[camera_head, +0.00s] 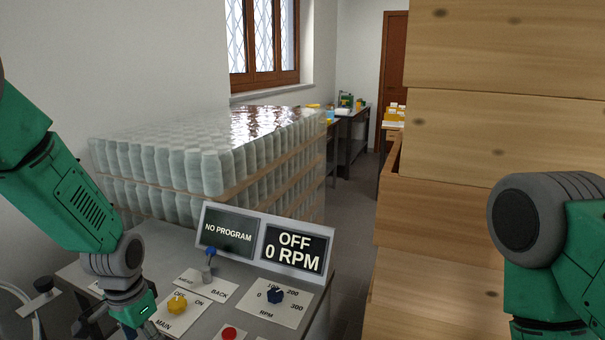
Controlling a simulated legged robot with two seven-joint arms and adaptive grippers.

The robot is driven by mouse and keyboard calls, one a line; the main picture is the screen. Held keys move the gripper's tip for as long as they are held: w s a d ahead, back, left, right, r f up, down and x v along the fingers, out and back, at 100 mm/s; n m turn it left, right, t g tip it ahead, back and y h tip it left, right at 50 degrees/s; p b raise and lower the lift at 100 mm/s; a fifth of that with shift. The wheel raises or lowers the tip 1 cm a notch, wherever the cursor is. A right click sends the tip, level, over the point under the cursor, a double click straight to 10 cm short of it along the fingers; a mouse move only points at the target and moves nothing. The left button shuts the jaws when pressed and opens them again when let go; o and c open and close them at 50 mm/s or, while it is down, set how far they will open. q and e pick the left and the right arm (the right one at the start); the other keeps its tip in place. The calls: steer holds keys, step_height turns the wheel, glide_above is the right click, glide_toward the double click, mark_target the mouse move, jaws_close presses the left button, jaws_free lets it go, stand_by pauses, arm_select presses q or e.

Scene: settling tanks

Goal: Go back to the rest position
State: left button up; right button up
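My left arm comes in from the left and reaches down over the control panel. Its gripper (112,326) is at the bottom edge, to the left of the yellow MAIN knob (177,304) and apart from it. The fingers are dark and partly cut off by the frame, so I cannot tell whether they are open or shut. My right arm shows at the right edge, bent downward in front of the wooden boxes. Its gripper is below the frame and out of view.
Wrapped jars (200,170) stand behind. Stacked wooden boxes (480,130) stand right.

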arm_select(q)
steer(key=s+d+f+n+b, duration=0.2)
steer(key=s+f+b, duration=0.3)
steer(key=s+f, duration=1.25)
steer(key=s+f+n+b, duration=0.2)
steer(key=s+f, duration=0.5)
steer(key=s, duration=0.4)
steer(key=shift+s+d+t+b, duration=0.2)
steer(key=shift+t+b, duration=0.1)
steer(key=shift+b, duration=0.55)
